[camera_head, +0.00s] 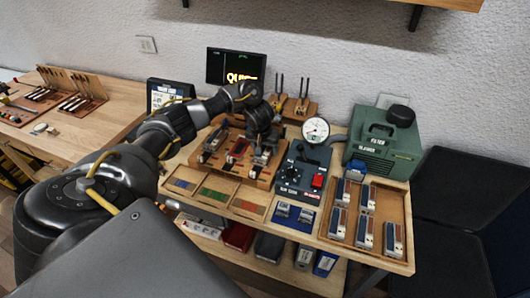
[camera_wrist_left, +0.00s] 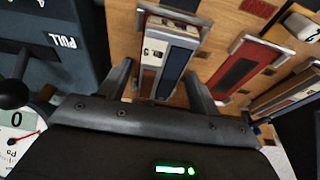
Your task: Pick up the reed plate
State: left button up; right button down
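A reed plate (camera_wrist_left: 168,58) with blue, brown and white strips sits in a metal-ended holder on a wooden fixture (camera_wrist_left: 225,25). My left gripper (camera_wrist_left: 160,70) is over it, its two fingers apart, one on each side of the plate. I cannot tell whether the fingers touch it. In the head view the left gripper (camera_head: 262,152) is at the right-hand holder of the fixture (camera_head: 232,170), and its fingertips are hard to make out. Several similar plates (camera_head: 367,197) stand in a wooden tray (camera_head: 333,233) at the right. My right gripper is not in view.
A red strip (camera_head: 238,149) lies in the fixture's middle holder. A dark control box (camera_head: 291,175), a round gauge (camera_head: 315,130) and a green blower (camera_head: 384,147) stand to the right. Small trays with coloured pieces (camera_head: 214,196) lie in front. A screen (camera_head: 235,66) stands behind.

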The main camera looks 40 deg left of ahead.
aim_at(265, 150)
pick_arm(q)
jog(key=c, duration=0.9)
jog(key=shift+w+r, duration=0.1)
jog(key=shift+r, duration=0.55)
notch_tip(265, 150, up, 3)
jog(key=shift+f+p, duration=0.1)
jog(key=shift+p, duration=0.75)
jog(key=s+d+r+p, duration=0.2)
jog(key=s+r, duration=0.1)
jog(key=s, duration=0.1)
jog(key=s+d+r+p, duration=0.2)
jog(key=s+d+r, duration=0.1)
jog(key=s, duration=0.1)
jog(key=s+d+r+p, duration=0.2)
jog(key=s+d+r, duration=0.1)
jog(key=shift+s, duration=0.4)
